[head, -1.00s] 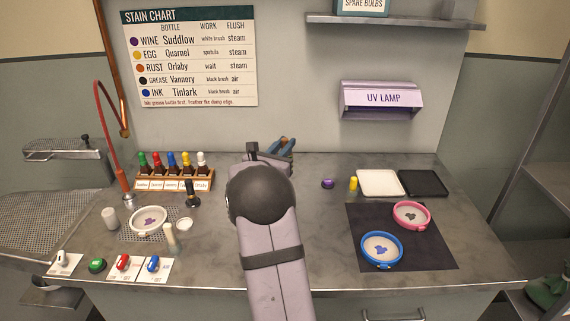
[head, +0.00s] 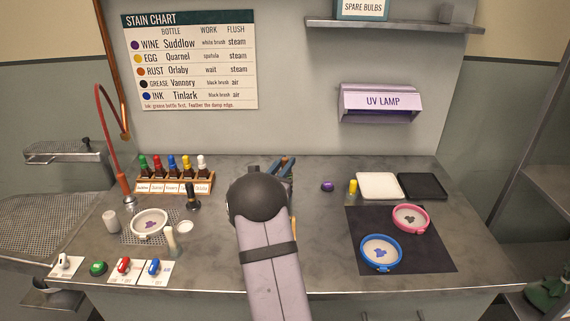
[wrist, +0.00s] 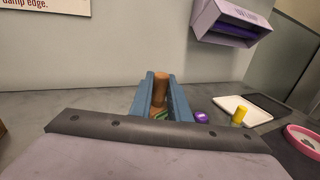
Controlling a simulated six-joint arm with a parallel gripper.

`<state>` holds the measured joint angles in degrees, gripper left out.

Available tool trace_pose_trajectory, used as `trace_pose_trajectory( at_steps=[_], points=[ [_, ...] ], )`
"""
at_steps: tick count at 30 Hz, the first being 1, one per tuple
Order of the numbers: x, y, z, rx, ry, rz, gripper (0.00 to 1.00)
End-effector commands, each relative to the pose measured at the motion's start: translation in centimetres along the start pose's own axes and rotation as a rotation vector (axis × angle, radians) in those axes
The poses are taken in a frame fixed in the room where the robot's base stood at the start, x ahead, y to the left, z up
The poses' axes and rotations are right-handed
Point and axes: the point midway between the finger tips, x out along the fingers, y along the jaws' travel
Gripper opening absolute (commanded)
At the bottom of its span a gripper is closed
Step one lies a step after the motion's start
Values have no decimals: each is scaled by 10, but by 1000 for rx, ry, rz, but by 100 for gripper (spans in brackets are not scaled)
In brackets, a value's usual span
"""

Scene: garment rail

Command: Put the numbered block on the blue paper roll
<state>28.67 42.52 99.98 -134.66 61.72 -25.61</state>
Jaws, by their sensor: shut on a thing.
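I see no numbered block and no blue paper roll in either view. My gripper (wrist: 161,98) is shut on a brown cylinder (wrist: 160,88), which stands upright between its blue fingers in the wrist view. Something green shows low between the fingers, too small to make out. In the head view my arm hides most of the gripper; only the blue fingers (head: 286,168) show, over the back middle of the counter. The held cylinder cannot be made out there.
A bottle rack (head: 175,187), a white hoop (head: 149,223) and several switches are at left. A purple-topped item (head: 327,186), yellow cylinder (head: 353,187), white tray (head: 380,186) and black tray (head: 422,185) stand right. Blue (head: 381,252) and pink (head: 411,219) hoops lie on a dark mat.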

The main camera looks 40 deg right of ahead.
Motion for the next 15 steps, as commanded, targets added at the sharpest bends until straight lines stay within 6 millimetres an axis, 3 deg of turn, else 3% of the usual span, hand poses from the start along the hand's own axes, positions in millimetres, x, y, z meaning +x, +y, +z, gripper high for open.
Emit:
trace_pose_trajectory(
  at_steps=[5, 6, 8, 15],
  points=[
    [0, 0, -4, 0, 0, 0, 0],
    [0, 0, -4, 0, 0, 0, 18],
    [0, 0, -3, 0, 1, 0, 33],
    [0, 0, -3, 0, 1, 0, 35]
  ],
)
